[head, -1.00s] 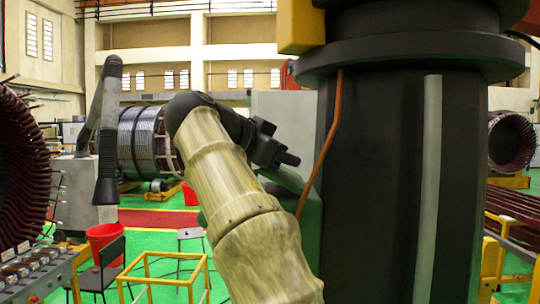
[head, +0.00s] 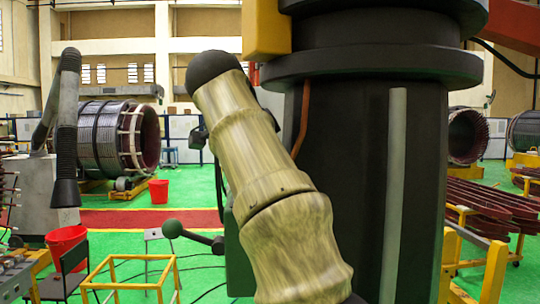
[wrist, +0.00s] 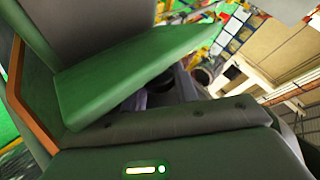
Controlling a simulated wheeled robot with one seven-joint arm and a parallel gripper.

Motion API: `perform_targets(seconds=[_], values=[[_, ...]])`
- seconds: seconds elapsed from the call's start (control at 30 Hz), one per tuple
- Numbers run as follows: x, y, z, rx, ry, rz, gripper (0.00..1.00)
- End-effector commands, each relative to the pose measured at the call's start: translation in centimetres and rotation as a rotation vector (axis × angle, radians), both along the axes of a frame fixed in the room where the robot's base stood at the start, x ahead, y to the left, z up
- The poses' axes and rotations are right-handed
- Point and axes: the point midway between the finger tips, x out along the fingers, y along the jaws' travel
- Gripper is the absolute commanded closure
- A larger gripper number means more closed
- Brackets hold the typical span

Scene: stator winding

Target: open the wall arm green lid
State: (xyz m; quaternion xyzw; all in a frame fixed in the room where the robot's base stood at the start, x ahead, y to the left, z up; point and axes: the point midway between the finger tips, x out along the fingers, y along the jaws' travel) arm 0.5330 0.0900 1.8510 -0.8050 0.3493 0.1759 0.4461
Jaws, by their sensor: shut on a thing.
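The green lid (wrist: 135,72) is a flat wedge-like panel that crosses the wrist view at a slant, beside the dark grey body of the wall arm (wrist: 85,22). My gripper (wrist: 180,88) is at the lid's lower right edge and is shut on it. Its fingertips are partly hidden behind the lid. My gripper is hidden there behind my pale forearm.
A lever with a dark green ball (head: 172,229) sticks out left of the housing. An orange cable (head: 303,118) runs down the column. A yellow frame (head: 130,285) and a red bucket (head: 66,245) stand on the green floor at lower left, with open floor beyond.

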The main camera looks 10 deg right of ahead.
Motion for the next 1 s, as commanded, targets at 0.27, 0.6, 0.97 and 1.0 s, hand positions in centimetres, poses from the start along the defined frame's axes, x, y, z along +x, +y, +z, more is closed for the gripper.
perform_targets(seconds=[0.27,0.6,0.97,1.0], values=[[-0.01,-0.06,0.07,-0.001,-0.002,-0.001,1.0],[0.0,-0.06,0.0,-0.001,0.0,-0.002,0.5],[0.03,-0.15,-0.05,-0.009,0.001,-0.005,0.5],[0.06,-0.24,-0.07,-0.015,0.001,-0.006,0.5]])
